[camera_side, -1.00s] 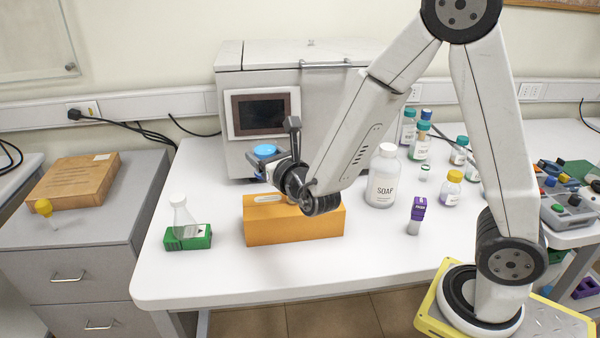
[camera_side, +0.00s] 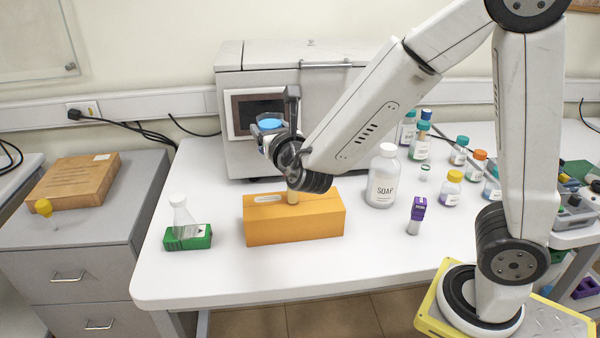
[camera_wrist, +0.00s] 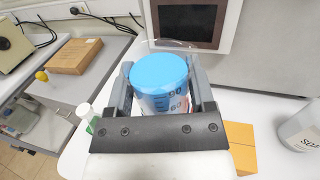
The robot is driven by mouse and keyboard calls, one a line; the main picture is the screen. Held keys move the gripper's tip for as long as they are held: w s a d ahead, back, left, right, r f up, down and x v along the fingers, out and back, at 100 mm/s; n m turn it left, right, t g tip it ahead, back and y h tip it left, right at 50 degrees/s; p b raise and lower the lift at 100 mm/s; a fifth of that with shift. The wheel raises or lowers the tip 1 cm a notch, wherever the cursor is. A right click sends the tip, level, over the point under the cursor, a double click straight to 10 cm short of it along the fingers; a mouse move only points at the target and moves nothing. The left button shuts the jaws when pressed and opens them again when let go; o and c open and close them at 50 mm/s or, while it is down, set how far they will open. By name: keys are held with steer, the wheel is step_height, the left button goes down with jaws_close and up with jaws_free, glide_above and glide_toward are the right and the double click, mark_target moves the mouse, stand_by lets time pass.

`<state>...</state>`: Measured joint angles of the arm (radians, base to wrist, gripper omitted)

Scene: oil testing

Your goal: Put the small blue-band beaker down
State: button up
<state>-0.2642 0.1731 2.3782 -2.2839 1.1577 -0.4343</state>
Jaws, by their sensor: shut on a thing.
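The small blue-band beaker shows a bright blue top (camera_side: 270,123) in the side view. It also fills the middle of the wrist view (camera_wrist: 160,80), with dark graduation marks on its clear wall. My gripper (camera_side: 268,134) is shut on the beaker, one finger on each side in the wrist view (camera_wrist: 161,92). The beaker looks roughly upright and is held up in front of the grey machine, above the table. Its lower part is hidden by my gripper.
An orange block (camera_side: 295,220) stands below my gripper. A flask in a green holder (camera_side: 187,237) stands left of it. A white soap bottle (camera_side: 382,178) and a purple-topped item (camera_side: 417,215) stand right. The grey machine (camera_side: 305,85) is behind. The table's front strip is clear.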

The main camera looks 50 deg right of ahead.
steer(key=s+m+g+h, duration=0.2)
steer(key=shift+d+h, duration=0.2)
steer(key=shift+h, duration=0.2)
steer(key=s+m+g+h, duration=0.4)
steer(key=s+m+g, duration=0.1)
steer(key=s, duration=0.1)
step_height(320, 180, down, 17)
steer(key=shift+a+g, duration=0.15)
steer(key=shift+g, duration=0.15)
steer(key=shift+w+f, duration=0.1)
steer(key=shift+f, duration=2.1)
steer(key=shift+f, duration=1.75)
steer(key=shift+f, duration=0.15)
